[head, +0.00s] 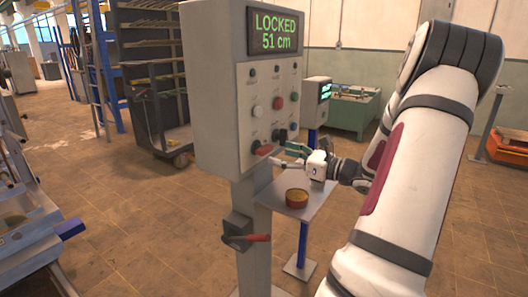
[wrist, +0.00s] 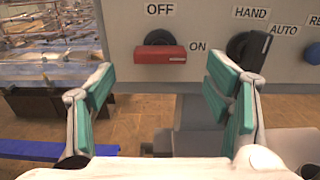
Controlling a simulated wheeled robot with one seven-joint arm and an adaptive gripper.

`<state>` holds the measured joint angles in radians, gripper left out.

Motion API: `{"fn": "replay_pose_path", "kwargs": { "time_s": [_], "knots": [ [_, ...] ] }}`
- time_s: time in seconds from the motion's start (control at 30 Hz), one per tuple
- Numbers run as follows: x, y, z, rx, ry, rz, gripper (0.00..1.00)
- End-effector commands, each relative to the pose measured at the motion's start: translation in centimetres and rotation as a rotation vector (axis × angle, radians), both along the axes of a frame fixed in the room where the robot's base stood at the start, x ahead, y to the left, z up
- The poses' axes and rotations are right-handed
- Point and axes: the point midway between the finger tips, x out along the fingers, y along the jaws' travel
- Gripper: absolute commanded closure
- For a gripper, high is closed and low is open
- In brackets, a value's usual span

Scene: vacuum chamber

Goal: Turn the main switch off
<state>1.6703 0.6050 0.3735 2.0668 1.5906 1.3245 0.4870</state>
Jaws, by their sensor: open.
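The main switch (wrist: 160,54) is a red handle on a black round base, with OFF printed above it and ON to its right. The handle lies level and points right, toward ON. In the head view the red handle (head: 263,150) is low on the grey panel's left side. My gripper (wrist: 161,88) is open and empty, its green-padded fingers spread left and right below and in front of the handle. In the head view my gripper (head: 283,156) is just in front of the panel's lower part; I cannot tell whether it touches anything.
The control cabinet (head: 212,90) has a display (head: 275,31) reading LOCKED 51 cm. A dark HAND/AUTO selector (wrist: 249,48) is close right of the switch. A small table (head: 320,205) with a reddish round container (head: 297,198) stands below my gripper.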

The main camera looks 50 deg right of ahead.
Motion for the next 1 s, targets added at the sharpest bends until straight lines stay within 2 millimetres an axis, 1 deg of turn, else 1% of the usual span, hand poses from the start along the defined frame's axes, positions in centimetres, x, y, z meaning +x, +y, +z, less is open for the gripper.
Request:
{"fn": "replay_pose_path", "kwargs": {
  "time_s": [0.03,0.1,0.3,0.5,0.77,0.8,0.87,0.9,0.97,1.0],
  "knots": [
    [1.1,0.2,0.0,0.0,0.0,0.003,0.28],
    [2.4,0.3,0.0,0.0,0.0,0.003,0.28],
    [5.2,0.5,-0.1,0.0,0.0,0.003,0.28],
    [6.5,0.5,0.0,-0.001,0.0,0.001,0.28],
    [6.6,0.5,0.0,-0.001,0.001,0.001,0.28],
    [6.6,0.5,0.0,-0.001,0.001,0.001,0.31],
    [6.6,0.5,0.0,-0.001,0.001,0.001,0.44],
    [6.6,0.5,0.0,-0.001,0.001,0.001,0.53],
    [6.6,0.5,0.0,-0.001,0.001,0.001,0.67],
    [6.6,0.5,0.0,-0.001,0.001,0.001,0.76]
  ]
}}
